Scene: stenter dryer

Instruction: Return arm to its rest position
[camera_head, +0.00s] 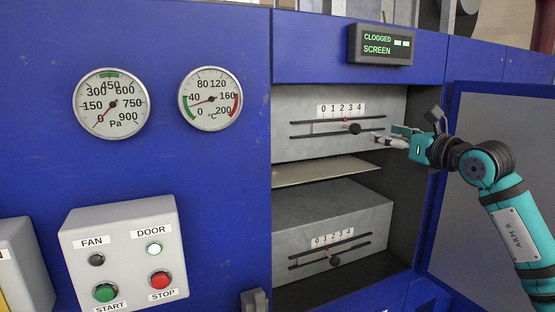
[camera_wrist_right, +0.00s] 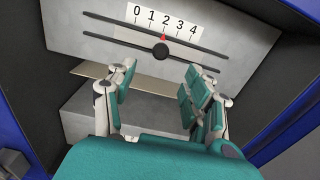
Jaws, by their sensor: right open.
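My right arm, teal and black, comes in from the right in the head view. Its gripper (camera_head: 392,138) is at the open compartment, just right of the upper slider knob (camera_head: 355,128). In the right wrist view the gripper (camera_wrist_right: 160,95) is open and empty, its two fingers spread apart. The upper knob (camera_wrist_right: 160,51) lies beyond the fingertips, with nothing between them. The red mark on the upper scale (camera_wrist_right: 165,22) is at 2, and the knob sits just below it. My left gripper is not in view.
An open blue door (camera_head: 480,200) stands right of the compartment, behind my arm. A lower box with a slider (camera_head: 335,260) sits below a shelf plate (camera_head: 320,171). A display (camera_head: 381,45) reads CLOGGED SCREEN. A button box (camera_head: 125,250) and two gauges (camera_head: 110,103) are at left.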

